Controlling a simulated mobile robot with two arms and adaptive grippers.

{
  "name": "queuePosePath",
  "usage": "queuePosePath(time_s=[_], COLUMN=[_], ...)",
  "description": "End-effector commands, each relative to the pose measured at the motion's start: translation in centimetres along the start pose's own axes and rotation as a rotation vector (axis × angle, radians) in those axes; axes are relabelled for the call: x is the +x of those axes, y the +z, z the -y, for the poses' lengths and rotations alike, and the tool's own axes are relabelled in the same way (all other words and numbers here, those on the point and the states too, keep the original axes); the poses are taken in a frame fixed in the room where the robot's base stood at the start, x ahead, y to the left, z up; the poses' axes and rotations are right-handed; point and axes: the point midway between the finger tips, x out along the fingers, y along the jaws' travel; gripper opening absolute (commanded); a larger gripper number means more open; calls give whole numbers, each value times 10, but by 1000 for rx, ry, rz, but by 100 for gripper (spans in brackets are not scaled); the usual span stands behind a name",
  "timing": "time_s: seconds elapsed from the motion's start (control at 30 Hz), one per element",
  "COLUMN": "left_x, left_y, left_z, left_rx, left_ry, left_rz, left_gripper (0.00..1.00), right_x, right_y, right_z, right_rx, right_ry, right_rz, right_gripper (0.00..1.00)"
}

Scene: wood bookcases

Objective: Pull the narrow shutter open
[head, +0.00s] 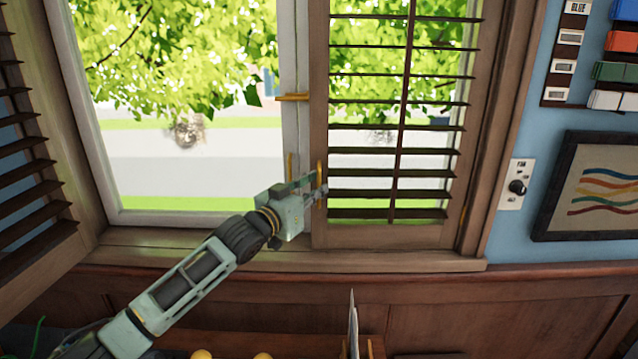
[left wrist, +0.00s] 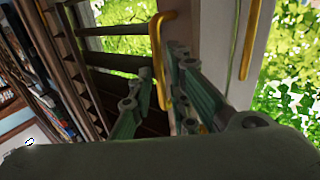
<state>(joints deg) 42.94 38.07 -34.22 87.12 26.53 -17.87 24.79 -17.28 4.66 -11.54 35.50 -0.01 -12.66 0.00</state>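The narrow shutter (head: 430,212) is a brown slatted wooden panel in front of the right part of the window, and its slats also show in the left wrist view (left wrist: 120,60). Its brass handle (head: 319,172) is on its left edge, low down. My left gripper (head: 316,188) is at this handle. In the left wrist view the handle (left wrist: 158,45) stands between the two spread fingers (left wrist: 155,95), nearer the right one. Whether a finger touches it is unclear. My right gripper is in neither view.
The window frame (head: 303,130) has a yellow latch (head: 293,97). Another slatted shutter (head: 30,190) stands angled at the left. A wooden sill (head: 400,262) runs below. A control panel with a knob (head: 516,187) and a framed picture (head: 590,190) are on the blue wall at right.

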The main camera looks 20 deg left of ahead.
Motion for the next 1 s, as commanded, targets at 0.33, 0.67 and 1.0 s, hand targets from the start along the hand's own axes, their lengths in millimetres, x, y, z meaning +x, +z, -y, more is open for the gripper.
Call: queuePosePath(time_s=[0.33,0.67,1.0], left_x=[19,19,19], left_y=[0,1,1], left_z=[0,0,0], left_rx=[1,1,1], left_ry=[0,0,0], left_rz=[0,0,1], left_gripper=[16,5,0], right_x=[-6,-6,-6], right_y=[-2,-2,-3], right_z=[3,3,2], right_rx=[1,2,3], right_ry=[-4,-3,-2], right_rz=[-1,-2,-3], right_gripper=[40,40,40])
